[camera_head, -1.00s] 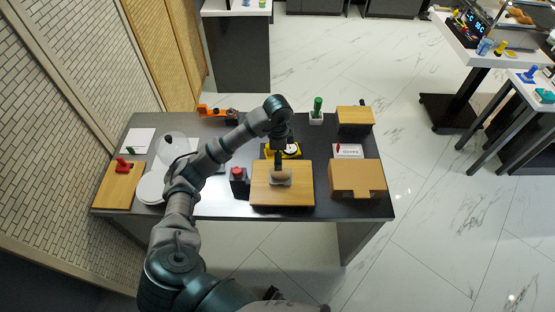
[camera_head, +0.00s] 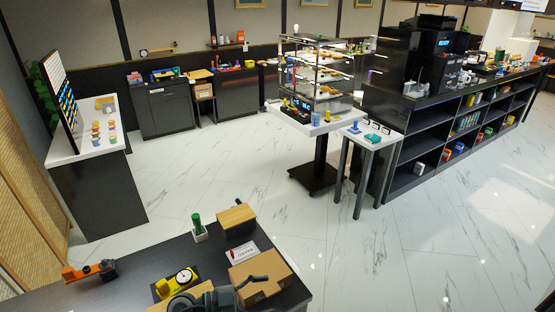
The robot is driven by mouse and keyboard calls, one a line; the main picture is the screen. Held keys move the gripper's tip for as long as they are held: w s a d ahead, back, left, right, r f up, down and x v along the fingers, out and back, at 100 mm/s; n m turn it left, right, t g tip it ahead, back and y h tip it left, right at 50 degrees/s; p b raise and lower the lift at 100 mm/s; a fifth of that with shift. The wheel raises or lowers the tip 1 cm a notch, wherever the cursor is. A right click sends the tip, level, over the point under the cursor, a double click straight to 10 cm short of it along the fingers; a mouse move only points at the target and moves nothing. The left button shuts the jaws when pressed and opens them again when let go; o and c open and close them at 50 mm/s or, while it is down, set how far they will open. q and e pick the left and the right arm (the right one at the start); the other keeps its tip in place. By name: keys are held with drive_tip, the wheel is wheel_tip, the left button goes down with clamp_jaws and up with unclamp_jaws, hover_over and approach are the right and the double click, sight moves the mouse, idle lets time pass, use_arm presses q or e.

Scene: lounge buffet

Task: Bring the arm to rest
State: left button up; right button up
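Dark grey parts of my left arm (camera_head: 190,301) show at the bottom edge of the head view, over the near part of the dark counter. A small curved dark piece (camera_head: 251,283), which looks like part of my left gripper, lies in front of the brown box (camera_head: 264,274). The fingertips cannot be made out, so I cannot tell whether it is open or shut. The rest of the arm is cut off by the frame. My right gripper is not in view.
The dark counter (camera_head: 135,275) bears an orange tool (camera_head: 90,271), a yellow dial device (camera_head: 177,281), a green-topped holder (camera_head: 198,228), a wooden-topped box (camera_head: 236,218) and a small sign (camera_head: 242,254). Beyond is open marble floor, a display stand (camera_head: 316,118) and dark shelving (camera_head: 430,140).

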use_arm(q)
drive_tip(key=w+a+r+n+t+y, duration=0.1)
drive_tip(key=a+r+n+t+y, duration=0.1)
drive_tip(key=a+n+t, duration=0.35)
drive_tip(key=w+a+r+n+t+y, duration=0.25)
drive_tip(key=n+t, duration=0.35)
drive_tip(key=t, duration=0.4)
drive_tip(key=s+a+f+n+g+y, duration=0.35)
drive_tip(key=a+f+n+y, duration=0.6)
drive_tip(key=f+y, duration=0.4)
drive_tip(key=s+f+m+g+h, duration=0.1)
drive_tip(key=s+f+m+g, duration=0.1)
drive_tip(key=s+f+g, duration=0.65)
drive_tip(key=s+f+m+g, duration=0.1)
drive_tip(key=s+f+g, duration=0.3)
drive_tip(key=s+f, duration=0.8)
drive_tip(key=s+f+g, duration=0.1)
drive_tip(key=s+f, duration=0.1)
drive_tip(key=f, duration=0.9)
drive_tip(key=s+f, duration=0.2)
drive_tip(key=f, duration=0.8)
drive_tip(key=s+a+f+g, duration=0.1)
drive_tip(key=s+a+f, duration=0.2)
drive_tip(key=s+f, duration=1.5)
drive_tip(key=shift+s, duration=0.15)
